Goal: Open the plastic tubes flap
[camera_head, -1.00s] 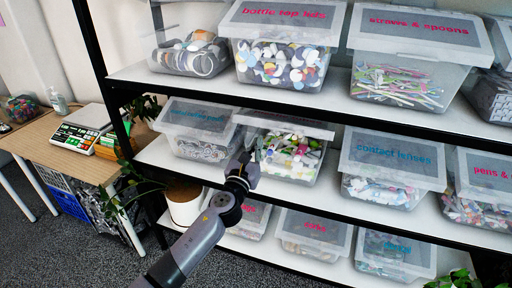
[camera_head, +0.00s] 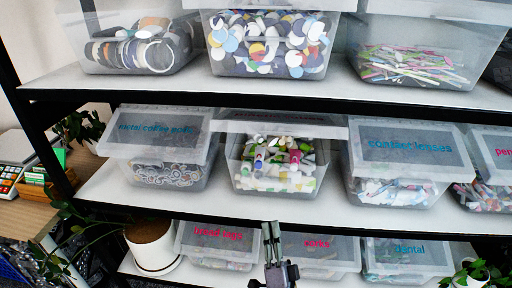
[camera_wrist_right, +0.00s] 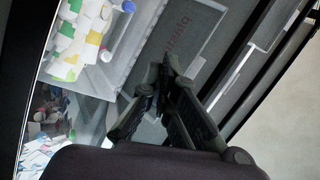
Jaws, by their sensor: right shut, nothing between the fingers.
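The plastic tubes bin (camera_head: 236,165) is a clear box in the middle of the middle shelf. Its flap (camera_head: 280,124) is raised nearly level, with its label seen at a steep slant, and the front opening shows white and coloured tubes (camera_head: 278,165). In the right wrist view the flap (camera_wrist_right: 178,45) with its pink label and the tubes (camera_wrist_right: 85,35) also show. My right gripper (camera_head: 270,226) is shut and empty, below and in front of the bin, apart from the flap in the head view. The right wrist view shows its fingers (camera_wrist_right: 158,85) up close. My left gripper is not in view.
The metal coffee pods bin (camera_head: 160,140) stands left and the contact lenses bin (camera_head: 405,160) right, both with flaps down. More bins fill the shelves above and below. A potted plant (camera_head: 150,248) stands lower left. The floor space in front is partly hidden.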

